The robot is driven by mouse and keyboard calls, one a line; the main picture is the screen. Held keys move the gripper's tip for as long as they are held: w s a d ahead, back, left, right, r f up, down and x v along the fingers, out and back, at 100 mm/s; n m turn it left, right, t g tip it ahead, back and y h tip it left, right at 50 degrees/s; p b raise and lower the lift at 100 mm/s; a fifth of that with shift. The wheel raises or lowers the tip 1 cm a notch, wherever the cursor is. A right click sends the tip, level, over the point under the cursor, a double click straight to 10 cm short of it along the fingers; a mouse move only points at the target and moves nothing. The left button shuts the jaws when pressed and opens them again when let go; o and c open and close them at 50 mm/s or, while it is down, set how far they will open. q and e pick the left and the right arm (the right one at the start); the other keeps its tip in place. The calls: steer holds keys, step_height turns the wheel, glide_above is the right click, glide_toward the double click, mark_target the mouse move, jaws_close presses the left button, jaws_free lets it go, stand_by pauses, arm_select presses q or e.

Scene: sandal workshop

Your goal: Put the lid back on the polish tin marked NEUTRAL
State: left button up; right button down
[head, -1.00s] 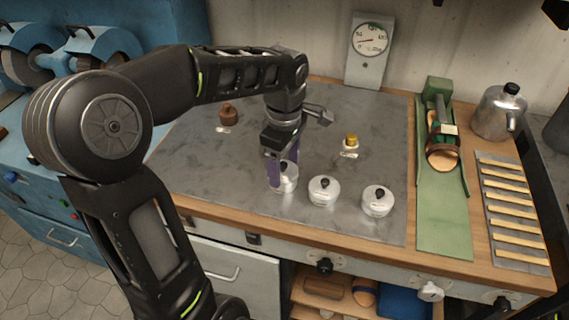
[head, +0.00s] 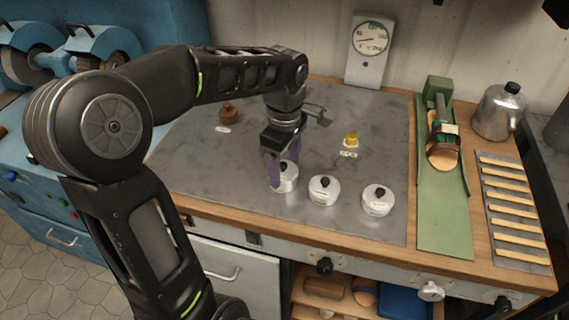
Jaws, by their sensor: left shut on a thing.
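Three round silver tins with black knobs on top stand in a row near the front of the grey mat: a left tin (head: 287,184), a middle tin (head: 324,191) and a right tin (head: 378,200). Their markings are too small to read. My left gripper (head: 281,177) points down at the left tin, its purple fingers on either side of the black knob (head: 283,167), and is shut on it. The fingers partly cover this tin. I cannot tell whether its lid is seated or lifted. My right gripper is not in view.
A brown knobbed object (head: 228,114) and a small gold-topped item (head: 351,139) stand farther back, each by a label card. A dial gauge (head: 371,38) stands at the back. A green stand with a sandal (head: 443,154) and a metal kettle (head: 498,113) are right. The mat's middle is clear.

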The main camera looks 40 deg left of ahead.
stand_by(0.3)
arm_select(q)
steer(key=o, duration=1.4)
steer(key=shift+o, duration=0.8)
steer(key=shift+r, duration=0.1)
steer(key=shift+r+p, duration=2.6)
steer(key=shift+r, duration=0.85)
steer(key=shift+c, duration=0.3)
jaws_close()
